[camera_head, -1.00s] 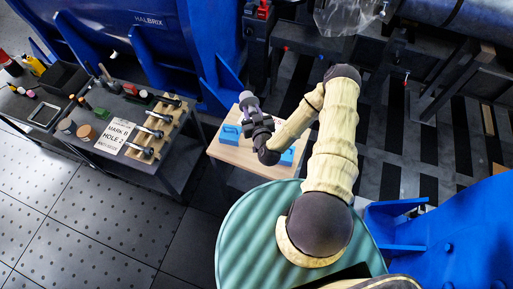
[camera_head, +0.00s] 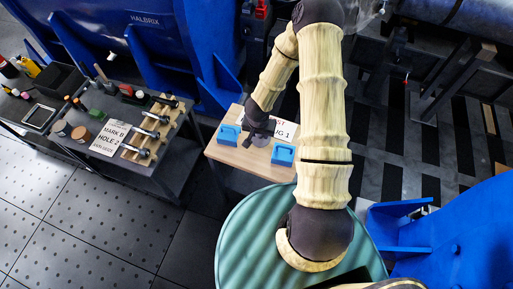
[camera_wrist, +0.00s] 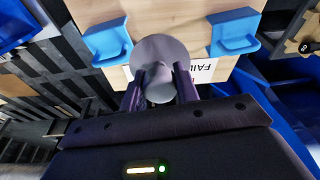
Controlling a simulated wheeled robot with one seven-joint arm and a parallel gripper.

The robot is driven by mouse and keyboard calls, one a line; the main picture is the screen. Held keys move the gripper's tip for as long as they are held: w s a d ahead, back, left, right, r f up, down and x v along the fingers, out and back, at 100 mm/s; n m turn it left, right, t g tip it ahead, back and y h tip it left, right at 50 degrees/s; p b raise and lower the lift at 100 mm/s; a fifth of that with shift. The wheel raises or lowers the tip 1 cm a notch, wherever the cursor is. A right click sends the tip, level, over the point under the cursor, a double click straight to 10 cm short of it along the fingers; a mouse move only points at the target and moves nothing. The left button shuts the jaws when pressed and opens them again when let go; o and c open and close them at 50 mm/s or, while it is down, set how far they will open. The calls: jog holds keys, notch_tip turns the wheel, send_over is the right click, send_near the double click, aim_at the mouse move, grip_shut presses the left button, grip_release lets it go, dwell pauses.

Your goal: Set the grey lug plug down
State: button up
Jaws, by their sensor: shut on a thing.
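The grey lug plug (camera_wrist: 158,50) is a round grey disc with a short stem, seen in the wrist view between my fingertips. My gripper (camera_wrist: 160,88) is shut on its stem. In the head view, my gripper (camera_head: 262,126) points down over the small wooden table (camera_head: 222,155), with the plug (camera_head: 259,141) below it, between two blue blocks. I cannot tell whether the plug touches the tabletop.
The left blue block (camera_head: 229,135) and right blue block (camera_head: 283,154) flank the plug closely. A printed white card (camera_head: 287,130) lies behind. A dark bench (camera_head: 165,172) with a rack of bolts stands left. The green round surface (camera_head: 245,235) is in front.

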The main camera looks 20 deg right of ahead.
jog(key=shift+w+a+r+m+g+y, duration=0.15)
jog(key=shift+a+r+m+g, duration=0.15)
jog(key=shift+a, duration=0.2)
jog(key=shift+w+a+r+m+g+y, duration=0.1)
jog(key=shift+a+r+m+g+y, duration=0.1)
jog(key=shift+a+g, duration=0.25)
jog(key=shift+w+a+r+m+g+y, duration=0.15)
jog(key=shift+a+g, duration=0.05)
jog(key=shift+a, duration=0.15)
jog(key=shift+w+a+r+m+g+y, duration=0.1)
jog(key=shift+a+r+m+g, duration=0.05)
jog(key=shift+a, duration=0.15)
jog(key=shift+f+b, duration=0.1)
jog(key=shift+b, duration=0.2)
notch_tip(320, 180, down, 6)
jog(key=shift+r, duration=0.15)
jog(key=shift+f+b, duration=0.35)
jog(key=shift+f, duration=1.75)
jog(key=o, duration=1.1)
jog(key=shift+r, duration=0.1)
